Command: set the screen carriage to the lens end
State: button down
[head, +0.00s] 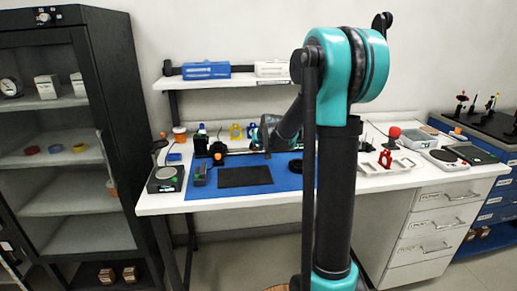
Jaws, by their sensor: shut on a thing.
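My gripper (267,152) is small in the head view, at the end of my arm over the back of the blue mat (285,178). It points down at the rail (238,152) that runs along the back of the mat. It is shut on a small part there, which I take to be the screen carriage; the carriage itself is mostly hidden by the gripper. My arm hides the right part of the rail. The lens end cannot be made out clearly.
A black plate (245,177) lies on the mat. A balance (165,179) stands at the bench's left edge. A red holder (385,158) and a pale tray (390,167) are to the right of my arm. A shelf (235,83) hangs above; a dark cabinet (115,100) stands left.

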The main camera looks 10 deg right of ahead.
jog(key=a, duration=0.9)
jog(key=shift+a, duration=0.25)
jog(key=c, duration=1.4)
grip_release()
jog(key=shift+c, duration=0.2)
jog(key=v, duration=1.2)
